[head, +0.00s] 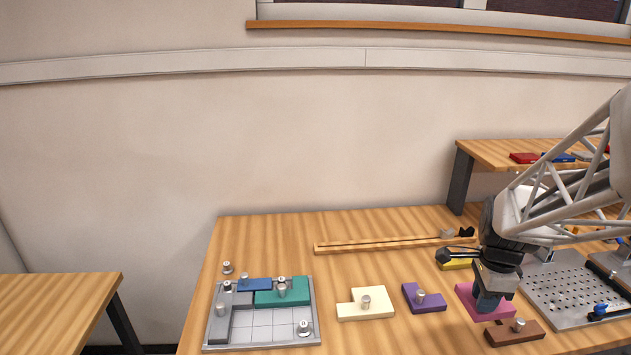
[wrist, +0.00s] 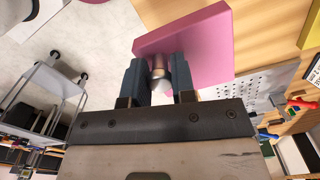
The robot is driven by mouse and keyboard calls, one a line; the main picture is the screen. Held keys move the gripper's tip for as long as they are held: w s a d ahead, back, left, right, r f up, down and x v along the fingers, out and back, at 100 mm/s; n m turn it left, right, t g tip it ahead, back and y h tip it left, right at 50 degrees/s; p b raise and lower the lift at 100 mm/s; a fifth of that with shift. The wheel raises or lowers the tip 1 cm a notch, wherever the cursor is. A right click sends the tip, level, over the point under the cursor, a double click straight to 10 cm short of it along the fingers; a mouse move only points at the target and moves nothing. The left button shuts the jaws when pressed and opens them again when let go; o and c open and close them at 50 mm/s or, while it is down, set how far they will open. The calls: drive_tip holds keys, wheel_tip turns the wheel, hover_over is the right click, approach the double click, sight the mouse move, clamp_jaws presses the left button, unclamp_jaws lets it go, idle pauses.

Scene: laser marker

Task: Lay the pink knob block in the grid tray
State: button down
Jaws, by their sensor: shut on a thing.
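The pink knob block (head: 475,298) is at the right part of the table in the head view, partly hidden behind my gripper (head: 489,303). In the wrist view the pink block (wrist: 195,45) fills the upper middle, and my gripper (wrist: 158,80) is shut on its metal knob. I cannot tell whether the block touches the table. The grid tray (head: 262,342) stands at the left of the table. It holds a grey block (head: 233,318), a blue block (head: 256,285) and a teal block (head: 290,296). Its lower middle and right cells show bare.
A cream block (head: 352,308) and a purple block (head: 425,301) lie between tray and gripper. A brown block (head: 512,334) lies just in front of the gripper, a yellow block (head: 453,264) behind it. A perforated metal plate (head: 568,290) is at the right. A wooden rail (head: 380,245) lies behind.

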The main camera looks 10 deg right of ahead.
drive_tip(key=shift+a, duration=0.1)
drive_tip(key=shift+w+a+f, duration=0.15)
drive_tip(key=shift+w+a, duration=0.25)
drive_tip(key=shift+a, duration=0.4)
drive_tip(key=a+f, duration=0.2)
drive_tip(key=a, duration=1.4)
drive_tip(key=a+f, duration=0.3)
drive_tip(key=a, duration=1.3)
drive_tip(key=s+a+f, duration=0.1)
drive_tip(key=s+a, duration=0.4)
drive_tip(key=a, duration=0.4)
drive_tip(key=shift+a+f, duration=0.3)
drive_tip(key=shift+a, duration=0.05)
drive_tip(key=shift+w, duration=0.2)
drive_tip(key=w+a, duration=0.2)
drive_tip(key=w, duration=0.2)
drive_tip(key=w+a+f, duration=0.1)
drive_tip(key=w+a, duration=0.2)
drive_tip(key=w, duration=0.2)
drive_tip(key=w+a, duration=0.3)
drive_tip(key=w, duration=0.1)
drive_tip(key=shift+w+f, duration=0.25)
drive_tip(key=shift+w, duration=0.1)
drive_tip(key=shift+f, duration=1.75)
